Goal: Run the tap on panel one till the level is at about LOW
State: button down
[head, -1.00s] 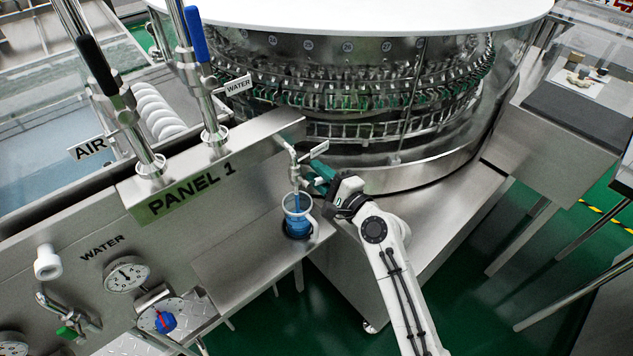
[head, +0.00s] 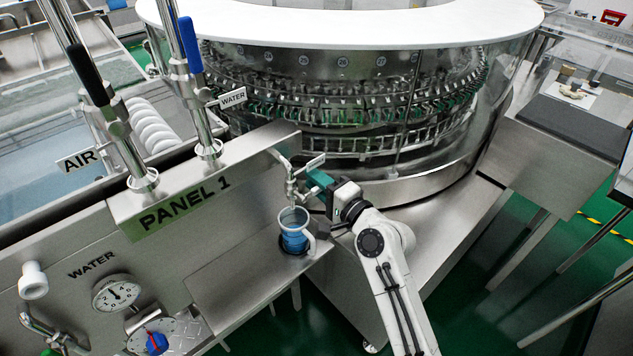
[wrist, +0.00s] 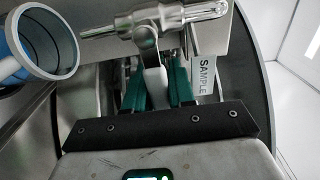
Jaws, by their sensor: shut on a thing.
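The tap (head: 291,182) is a small metal valve on the right end of panel one (head: 185,200), with a sample label. It also shows in the wrist view (wrist: 148,22). My gripper (head: 316,182) has teal fingers, shut on the tap's lever (wrist: 153,85), which lies between them in the wrist view. Below the spout stands a clear cup (head: 294,217) with a handle, upright on the steel shelf. Its lower part looks blue. No stream is clearly visible at the spout. Level marks are too small to read. The cup's rim shows in the wrist view (wrist: 45,38).
The round glass-sided washer (head: 345,110) stands close behind the tap and my gripper. The steel shelf (head: 225,275) beside the cup is clear. Tall water and air levers (head: 195,85) rise from the panel at left.

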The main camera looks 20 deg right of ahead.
jog(key=c, duration=1)
grip_release()
jog(key=shift+c, duration=0.2)
jog(key=shift+s, duration=0.1)
jog(key=b+v, duration=0.1)
jog(key=v, duration=0.9)
jog(key=shift+s+d+b, duration=0.15)
jog(key=shift+s+b, duration=0.15)
jog(key=shift+s, duration=0.05)
jog(key=s+a+f+n+g+h, duration=0.2)
jog(key=s+f+n+g, duration=0.7)
jog(key=s+f, duration=0.45)
jog(key=s+d+f+n+g+h, duration=0.2)
jog(key=s+g, duration=0.1)
jog(key=s, duration=0.5)
jog(key=s+d+f+n+g+h, duration=0.1)
jog(key=s+d+f+n+g, duration=0.1)
jog(key=s, duration=0.6)
jog(key=shift+d+f+n+g+h, duration=0.4)
jog(key=shift+d+g, duration=0.05)
jog(key=shift+g, duration=0.65)
